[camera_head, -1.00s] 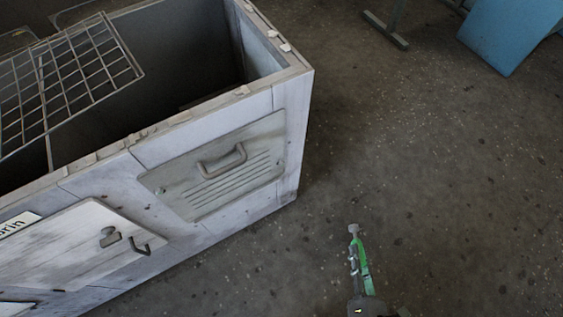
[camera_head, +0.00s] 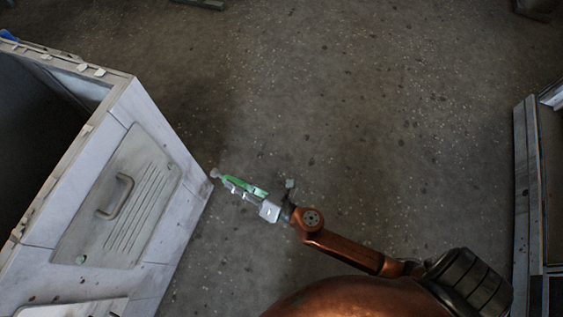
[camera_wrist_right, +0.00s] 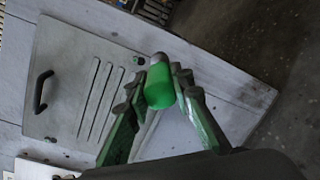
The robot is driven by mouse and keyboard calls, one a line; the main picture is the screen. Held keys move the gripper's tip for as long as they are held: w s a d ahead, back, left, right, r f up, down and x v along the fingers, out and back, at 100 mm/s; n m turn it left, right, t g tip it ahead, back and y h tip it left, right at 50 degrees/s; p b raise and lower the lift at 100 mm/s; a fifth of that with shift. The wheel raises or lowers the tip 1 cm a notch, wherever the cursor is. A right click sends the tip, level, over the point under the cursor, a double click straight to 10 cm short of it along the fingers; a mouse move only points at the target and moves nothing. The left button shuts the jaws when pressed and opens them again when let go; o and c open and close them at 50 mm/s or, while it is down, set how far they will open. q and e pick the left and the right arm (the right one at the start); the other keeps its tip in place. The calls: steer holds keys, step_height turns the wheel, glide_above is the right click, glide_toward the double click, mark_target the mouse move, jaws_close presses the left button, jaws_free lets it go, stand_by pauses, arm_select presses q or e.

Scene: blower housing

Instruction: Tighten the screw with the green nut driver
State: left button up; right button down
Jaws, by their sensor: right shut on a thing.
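My right gripper (camera_head: 230,184) is shut on the green nut driver (camera_head: 214,173), whose grey end points left toward the housing. In the right wrist view the gripper's fingertips (camera_wrist_right: 155,92) close on both sides of the green handle (camera_wrist_right: 160,88). The driver is in front of the grey vented panel (camera_head: 140,205) in the head view, apart from it. A small round spot (camera_wrist_right: 138,60) shows near the panel's edge in the right wrist view. I cannot tell whether it is the screw. My left gripper is not in view.
The pale blower housing (camera_head: 180,215) stands at the left, with an open top. Its panel carries a dark handle (camera_head: 115,196) and slots. Another metal-framed structure (camera_head: 522,200) stands at the right edge. The speckled floor (camera_head: 370,110) between them is clear.

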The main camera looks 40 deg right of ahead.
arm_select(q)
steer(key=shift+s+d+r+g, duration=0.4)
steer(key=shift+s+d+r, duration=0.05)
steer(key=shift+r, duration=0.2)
arm_select(e)
steer(key=w+a+r+n+y, duration=0.1)
steer(key=w+a+r+y, duration=0.1)
steer(key=w+a, duration=0.5)
steer(key=shift+w+a+r+g+y, duration=0.2)
steer(key=shift+a+g+y, duration=0.1)
steer(key=shift+a+y, duration=0.1)
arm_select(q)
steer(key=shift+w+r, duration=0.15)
arm_select(e)
steer(key=shift+w+a, duration=0.15)
steer(key=shift+w, duration=0.1)
